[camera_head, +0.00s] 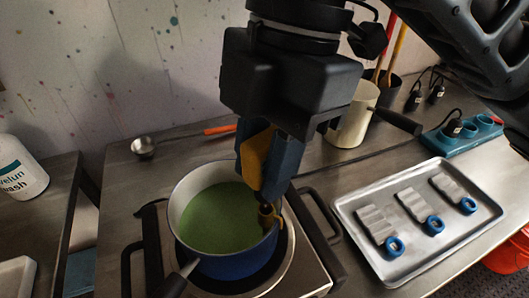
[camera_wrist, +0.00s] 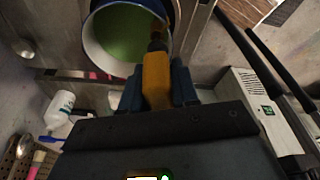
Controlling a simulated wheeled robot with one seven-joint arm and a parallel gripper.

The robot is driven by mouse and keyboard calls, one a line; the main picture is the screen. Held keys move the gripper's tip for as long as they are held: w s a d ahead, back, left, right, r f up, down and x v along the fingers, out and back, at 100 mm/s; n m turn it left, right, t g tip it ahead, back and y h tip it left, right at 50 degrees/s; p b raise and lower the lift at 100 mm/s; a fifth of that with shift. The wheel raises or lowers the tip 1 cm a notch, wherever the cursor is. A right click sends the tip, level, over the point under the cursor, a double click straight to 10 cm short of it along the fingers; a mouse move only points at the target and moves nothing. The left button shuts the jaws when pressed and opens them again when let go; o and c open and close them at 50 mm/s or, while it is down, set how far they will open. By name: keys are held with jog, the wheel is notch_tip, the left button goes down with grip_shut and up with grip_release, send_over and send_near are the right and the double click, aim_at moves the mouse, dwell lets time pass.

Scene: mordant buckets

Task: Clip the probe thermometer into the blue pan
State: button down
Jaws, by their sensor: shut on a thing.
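The blue pan (camera_head: 230,265) has a pale inside and holds green liquid. It stands on a hotplate, and its pale inner wall shows at the top of the wrist view (camera_wrist: 96,51). My gripper (camera_head: 268,185) is above the pan's right side, pointing down. It is shut on the orange probe thermometer (camera_head: 256,152), whose orange body sits between the blue fingers in the wrist view (camera_wrist: 157,78). The thermometer's lower end is at the pan's right rim, with a small clip-like part there. I cannot tell whether the clip grips the rim.
A metal tray (camera_head: 345,212) with several grey swatches and blue rings lies to the right. A cream jug (camera_head: 352,122) and a blue socket block (camera_head: 462,138) stand behind. A ladle (camera_head: 144,146) lies back left. A white bottle (camera_head: 18,170) stands far left.

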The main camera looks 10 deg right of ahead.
jog(key=shift+b+x, duration=0.45)
jog(key=shift+x, duration=0.45)
dwell(0.5)
jog(key=shift+w+d+f, duration=0.1)
jog(key=shift+d+f, duration=0.05)
jog(key=shift+f, duration=0.25)
jog(key=c, duration=0.8)
grip_release()
jog(key=v, duration=0.8)
jog(key=shift+f, duration=0.1)
